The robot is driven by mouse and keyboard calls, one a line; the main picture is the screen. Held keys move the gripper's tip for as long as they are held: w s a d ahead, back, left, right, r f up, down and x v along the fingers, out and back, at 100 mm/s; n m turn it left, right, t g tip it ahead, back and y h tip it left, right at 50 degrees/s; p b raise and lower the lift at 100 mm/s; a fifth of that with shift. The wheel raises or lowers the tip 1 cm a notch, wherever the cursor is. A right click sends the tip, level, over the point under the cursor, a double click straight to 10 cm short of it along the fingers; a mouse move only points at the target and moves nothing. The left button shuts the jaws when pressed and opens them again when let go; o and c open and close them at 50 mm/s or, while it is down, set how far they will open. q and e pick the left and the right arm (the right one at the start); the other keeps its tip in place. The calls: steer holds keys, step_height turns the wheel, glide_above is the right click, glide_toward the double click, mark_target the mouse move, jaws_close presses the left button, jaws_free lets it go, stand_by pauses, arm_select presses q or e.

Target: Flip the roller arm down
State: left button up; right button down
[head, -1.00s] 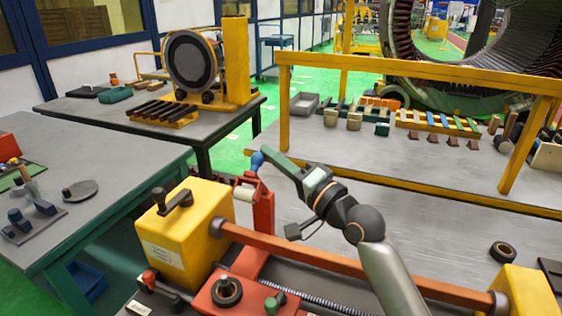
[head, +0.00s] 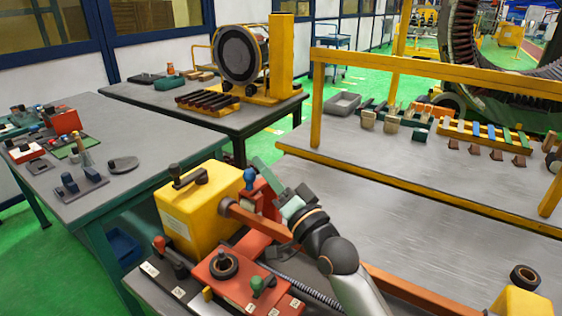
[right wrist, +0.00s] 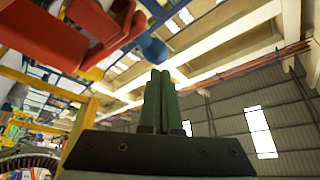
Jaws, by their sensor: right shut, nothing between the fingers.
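The roller arm (head: 262,189) is a red bracket with a blue knob (head: 250,175) on top. It stands on the red carriage (head: 228,282), behind the orange rail, and its knob points up. My right gripper (head: 260,164) has green fingers, shut and empty, reaching up and left just right of the knob. The gripper covers part of the arm in the head view. In the right wrist view, the blue knob (right wrist: 153,48) lies just beyond the shut fingertips (right wrist: 161,73), with red parts (right wrist: 45,38) at upper left. I cannot tell whether they touch. My left gripper is not in view.
A yellow block (head: 200,208) with a dark crank stands left of the roller arm. The orange rail (head: 395,285) runs right to another yellow block (head: 522,302). A yellow-framed table (head: 400,165) with parts lies behind. A green-legged bench (head: 150,152) is at left.

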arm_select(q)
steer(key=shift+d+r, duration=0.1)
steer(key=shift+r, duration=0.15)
arm_select(e)
steer(key=shift+s+a+f, duration=0.45)
steer(key=shift+s+f, duration=0.05)
steer(key=shift+f, duration=0.3)
steer(key=shift+f, duration=0.15)
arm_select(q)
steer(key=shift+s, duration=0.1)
arm_select(e)
steer(key=shift+s+f, duration=0.1)
